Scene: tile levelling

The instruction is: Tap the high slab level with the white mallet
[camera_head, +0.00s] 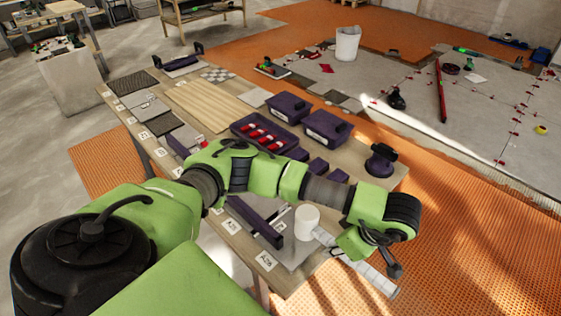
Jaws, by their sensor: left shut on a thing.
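My left gripper (370,258) is over the near right corner of the table, its fingers pointing down and partly hidden by my wrist. It is shut on the white mallet, whose pale handle (384,282) shows below the fingers. A white cylinder (307,221), which looks like the mallet's head, is left of the gripper, above a grey slab (292,252). I cannot tell whether the head touches that slab. I cannot make out which slab is the high one. My right gripper is not in view.
The table (207,112) holds tile samples, a purple tray (236,127) with red pieces, purple boxes (327,128) and a purple tool (381,161). Beyond lie the grey tiled floor (480,120), a white bucket (347,43) and a red level (441,92).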

